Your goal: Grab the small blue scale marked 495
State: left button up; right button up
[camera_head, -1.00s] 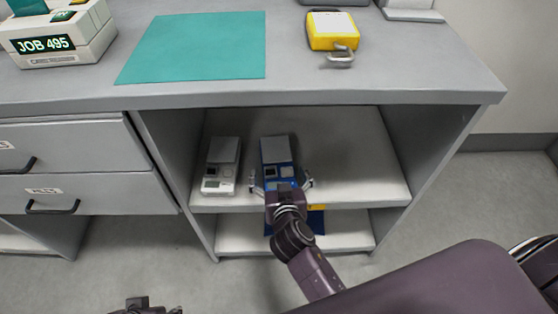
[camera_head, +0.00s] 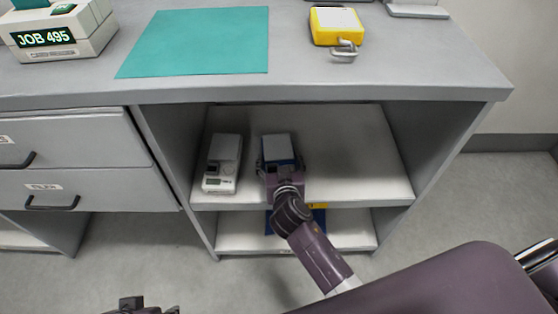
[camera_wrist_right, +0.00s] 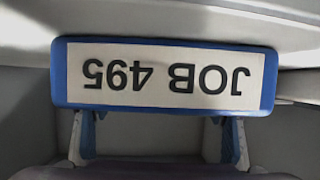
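The small blue scale (camera_head: 277,148) sits on the upper shelf under the counter, its near part covered by my right gripper (camera_head: 280,168). In the right wrist view, the blue scale's plate (camera_wrist_right: 165,105) reads JOB 495 upside down. My right gripper (camera_wrist_right: 157,130) has its two fingers spread apart at the plate's lower edge in that view; whether they touch the scale is hidden. A dark part of my left gripper (camera_head: 135,304) shows at the bottom edge of the head view; its fingers are not clear.
A white and grey scale (camera_head: 222,164) stands close on the left on the same shelf (camera_head: 345,165). The shelf's right side is free.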

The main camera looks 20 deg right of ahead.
jog(key=c, duration=0.5)
jog(key=shift+c, duration=0.7)
jog(key=shift+r, duration=0.15)
